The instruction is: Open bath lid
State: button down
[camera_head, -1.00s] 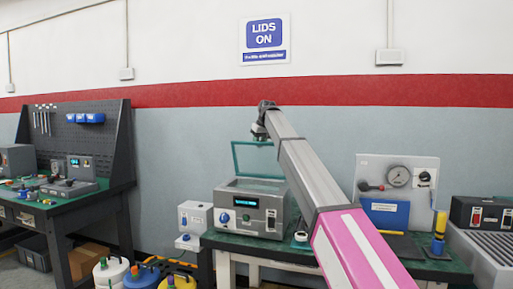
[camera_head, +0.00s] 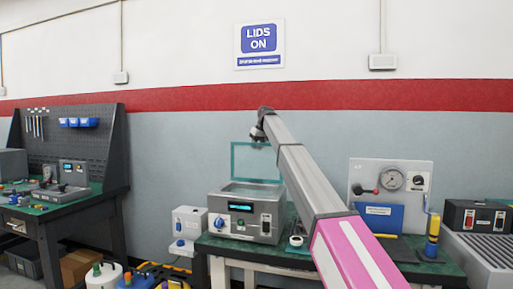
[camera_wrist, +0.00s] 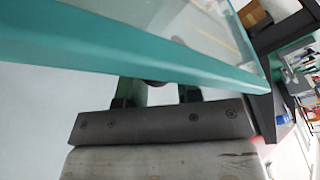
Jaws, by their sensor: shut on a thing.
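The bath (camera_head: 246,213) is a grey metal box with a small lit display and a blue knob, standing on the green bench. Its lid (camera_head: 233,163), clear glass in a teal frame, stands raised, nearly upright, at the back of the bath. My gripper (camera_head: 257,135) is at the lid's top edge. In the wrist view, the teal lid frame (camera_wrist: 120,58) crosses in front of my gripper (camera_wrist: 157,93), hiding its fingertips. A dark reddish piece, perhaps the lid's handle, shows partly between the fingers, which are shut on it.
A white box with a blue knob (camera_head: 188,224) stands left of the bath. A panel with a gauge (camera_head: 390,178) and a blue folder stand to the right, behind my arm. A black unit (camera_head: 480,215) is at far right. A second workbench (camera_head: 60,215) is at left.

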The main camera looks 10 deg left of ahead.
jog(key=shift+s+d+f, duration=0.15)
jog(key=shift+d+f, duration=0.55)
jog(key=shift+d, duration=0.2)
jog(key=c, duration=0.8)
grip_release()
jog(key=shift+d, duration=0.15)
jog(key=shift+o, duration=0.2)
jog(key=shift+r, duration=0.15)
jog(key=shift+r, duration=0.4)
jog(key=v, duration=1)
jog(key=shift+a, duration=0.35)
